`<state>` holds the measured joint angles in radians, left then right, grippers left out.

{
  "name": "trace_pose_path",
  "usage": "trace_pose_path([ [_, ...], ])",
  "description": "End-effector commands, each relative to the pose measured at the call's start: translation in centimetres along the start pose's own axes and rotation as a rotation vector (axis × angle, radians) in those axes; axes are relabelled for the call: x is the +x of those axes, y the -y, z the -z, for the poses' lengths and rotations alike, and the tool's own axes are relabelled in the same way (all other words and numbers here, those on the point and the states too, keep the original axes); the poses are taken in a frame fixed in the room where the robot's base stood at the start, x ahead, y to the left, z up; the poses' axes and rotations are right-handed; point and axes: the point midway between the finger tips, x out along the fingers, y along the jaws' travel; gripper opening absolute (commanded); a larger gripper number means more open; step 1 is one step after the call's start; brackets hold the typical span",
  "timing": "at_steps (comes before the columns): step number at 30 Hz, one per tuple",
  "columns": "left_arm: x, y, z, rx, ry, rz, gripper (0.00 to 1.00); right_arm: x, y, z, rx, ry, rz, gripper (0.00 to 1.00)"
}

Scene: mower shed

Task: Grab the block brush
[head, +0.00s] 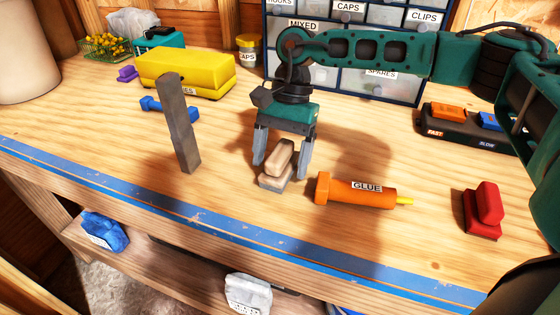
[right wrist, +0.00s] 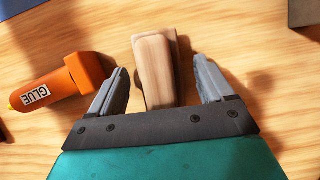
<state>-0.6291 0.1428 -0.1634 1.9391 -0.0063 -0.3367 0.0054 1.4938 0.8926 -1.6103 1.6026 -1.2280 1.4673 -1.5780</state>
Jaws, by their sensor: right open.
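The block brush (head: 278,163) is a small wooden block with a raised tan grip on a paler base. It stands on the workbench in the middle of the head view. My right gripper (head: 281,168) is open above it, with one finger on each side of the brush. In the right wrist view the brush (right wrist: 155,68) lies between the two open fingers (right wrist: 166,88), with gaps on both sides. The fingers do not appear to touch it. My left gripper is not in view.
An orange glue tube (head: 350,191) lies close to the right of the brush. A grey upright bar (head: 178,125) stands to the left. A red block-shaped item (head: 484,211) sits farther right. A yellow case (head: 186,72) and a drawer cabinet (head: 392,86) stand behind. The blue-edged bench front (head: 190,217) is nearer.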

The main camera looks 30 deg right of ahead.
Motion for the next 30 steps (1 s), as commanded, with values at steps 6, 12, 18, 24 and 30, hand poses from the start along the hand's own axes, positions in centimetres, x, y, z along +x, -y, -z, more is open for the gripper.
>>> trace_pose_path([
  [6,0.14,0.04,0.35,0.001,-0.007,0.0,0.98,0.21,0.0,-0.01,0.0,0.0,0.0,0.81],
  [12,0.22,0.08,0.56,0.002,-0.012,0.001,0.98,0.17,0.0,-0.01,0.0,0.0,0.0,0.65],
  [18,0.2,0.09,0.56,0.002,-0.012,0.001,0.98,0.15,0.0,-0.01,0.0,0.0,0.0,0.45],
  [24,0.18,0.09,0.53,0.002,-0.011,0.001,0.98,0.14,0.0,-0.01,0.0,0.0,0.0,0.26],
  [30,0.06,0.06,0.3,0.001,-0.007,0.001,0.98,0.11,0.02,-0.02,0.0,0.0,0.001,0.17],
])
